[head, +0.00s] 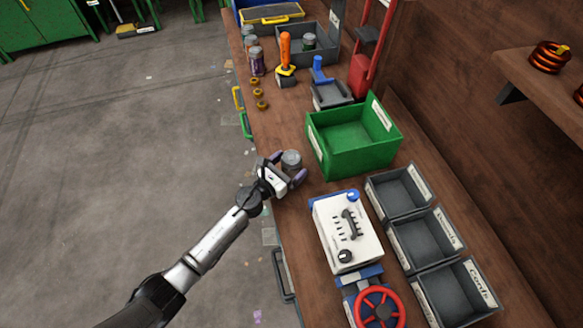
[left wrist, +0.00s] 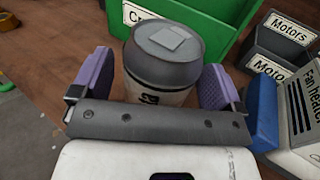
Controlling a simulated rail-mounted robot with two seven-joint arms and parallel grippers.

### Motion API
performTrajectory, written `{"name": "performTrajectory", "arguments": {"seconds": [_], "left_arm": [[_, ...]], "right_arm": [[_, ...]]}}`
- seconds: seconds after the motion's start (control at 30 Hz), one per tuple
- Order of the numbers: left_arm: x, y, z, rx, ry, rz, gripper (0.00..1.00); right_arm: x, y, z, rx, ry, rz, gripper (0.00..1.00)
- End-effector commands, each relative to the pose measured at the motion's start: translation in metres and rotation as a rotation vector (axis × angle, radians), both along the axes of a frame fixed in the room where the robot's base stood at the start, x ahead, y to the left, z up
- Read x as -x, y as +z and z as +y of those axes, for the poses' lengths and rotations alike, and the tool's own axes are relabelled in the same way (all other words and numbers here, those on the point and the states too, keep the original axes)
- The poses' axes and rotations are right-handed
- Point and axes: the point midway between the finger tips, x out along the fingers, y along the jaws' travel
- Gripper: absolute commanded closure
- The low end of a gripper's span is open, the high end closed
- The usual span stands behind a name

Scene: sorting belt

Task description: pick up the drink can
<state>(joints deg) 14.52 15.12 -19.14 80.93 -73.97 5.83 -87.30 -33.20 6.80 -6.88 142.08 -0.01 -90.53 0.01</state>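A can (head: 291,160) with a grey top and a pale label with dark letters stands upright on the wooden bench, just in front of the green crate. My left gripper (head: 288,168) is at the can, with its two purple fingers on either side of it. In the left wrist view the can (left wrist: 163,60) is between the spread fingers, and a narrow gap seems to show beside the left finger. The can's lower part is hidden by the gripper body. My right gripper is not in view.
The green crate (head: 345,158) stands just behind the can. A white fan heater (head: 345,230), grey bins (head: 420,240) and a red valve wheel (head: 379,308) are to the right. More cans (head: 257,62) and an orange-handled tool (head: 285,55) stand at the far end.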

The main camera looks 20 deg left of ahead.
Motion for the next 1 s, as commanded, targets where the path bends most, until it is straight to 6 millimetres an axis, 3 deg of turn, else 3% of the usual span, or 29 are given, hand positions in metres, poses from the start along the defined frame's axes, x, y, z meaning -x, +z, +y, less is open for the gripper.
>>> {"name": "performTrajectory", "arguments": {"seconds": [0.47,0.77,1.0], "left_arm": [[0.000,0.000,0.000,0.000,0.000,0.000,0.53],[0.000,0.002,0.000,-0.001,0.000,0.000,0.54],[0.000,0.022,0.001,-0.003,-0.001,-0.001,0.54]], "right_arm": [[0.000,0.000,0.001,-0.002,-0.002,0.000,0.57],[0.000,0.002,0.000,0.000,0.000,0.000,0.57],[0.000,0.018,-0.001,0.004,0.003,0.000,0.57]]}}
